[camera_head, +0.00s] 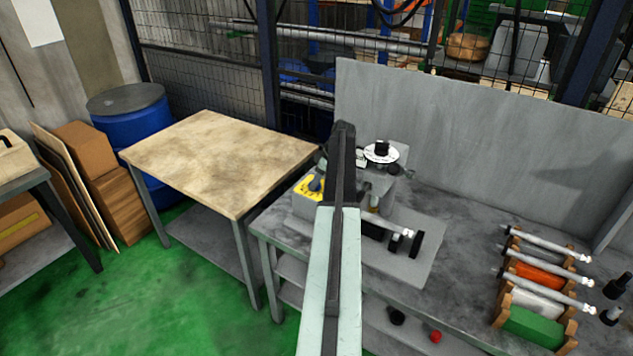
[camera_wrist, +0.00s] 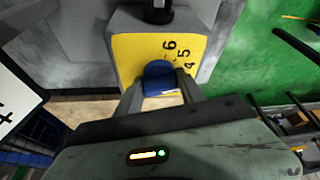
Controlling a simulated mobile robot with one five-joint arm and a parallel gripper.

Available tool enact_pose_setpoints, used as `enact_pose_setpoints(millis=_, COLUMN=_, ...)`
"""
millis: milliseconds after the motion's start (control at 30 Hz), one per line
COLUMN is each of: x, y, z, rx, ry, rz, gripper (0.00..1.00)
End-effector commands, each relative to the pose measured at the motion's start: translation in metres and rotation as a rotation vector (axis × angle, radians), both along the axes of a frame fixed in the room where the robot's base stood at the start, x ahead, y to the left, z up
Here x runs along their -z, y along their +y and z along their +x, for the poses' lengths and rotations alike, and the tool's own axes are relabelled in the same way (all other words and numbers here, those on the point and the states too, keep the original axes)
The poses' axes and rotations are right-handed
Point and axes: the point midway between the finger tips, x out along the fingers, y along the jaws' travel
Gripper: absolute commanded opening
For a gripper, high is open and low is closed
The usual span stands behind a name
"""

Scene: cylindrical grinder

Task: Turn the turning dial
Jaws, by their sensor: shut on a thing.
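The turning dial (camera_wrist: 160,76) is a blue knob on a yellow plate (camera_wrist: 135,48) with black numbers, of which 4, 5 and 6 show in the wrist view. In the head view the dial (camera_head: 315,184) sits on the yellow plate at the left end of the grey grinder (camera_head: 305,205). In the wrist view the two fingers of my gripper (camera_wrist: 160,92) are around the blue knob, one on each side, shut on it. In the head view my arm crosses in front of the grinder and hides part of it, and the gripper's fingertips cannot be made out.
A white round dial (camera_head: 381,152) stands on top of the grinder. The grinder rests on a grey bench (camera_head: 465,265) with a tall back panel (camera_head: 450,130). A rack of cylindrical parts (camera_head: 535,285) is at the right. A wooden-topped table (camera_head: 215,155) stands left of the bench.

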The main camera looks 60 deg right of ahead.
Motion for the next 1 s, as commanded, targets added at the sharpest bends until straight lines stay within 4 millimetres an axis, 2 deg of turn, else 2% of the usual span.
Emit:
enact_pose_setpoints(millis=300, x=0.000, y=0.000, z=0.000, rx=-0.002, ry=0.000, rz=-0.001, gripper=0.05)
enact_pose_setpoints(millis=333, x=0.000, y=0.000, z=0.000, rx=-0.002, ry=0.000, rz=-0.001, gripper=0.48)
enact_pose_setpoints(millis=400, x=0.000, y=0.000, z=0.000, rx=-0.002, ry=0.000, rz=-0.001, gripper=0.65)
enact_pose_setpoints(millis=767, x=-0.003, y=0.000, z=0.000, rx=-0.001, ry=0.000, rz=0.000, gripper=0.65)
enact_pose_setpoints(millis=867, x=-0.011, y=-0.001, z=-0.003, rx=-0.001, ry=0.000, rz=0.000, gripper=0.65)
enact_pose_setpoints(millis=1000, x=-0.034, y=-0.003, z=-0.010, rx=-0.001, ry=0.000, rz=0.000, gripper=0.65)
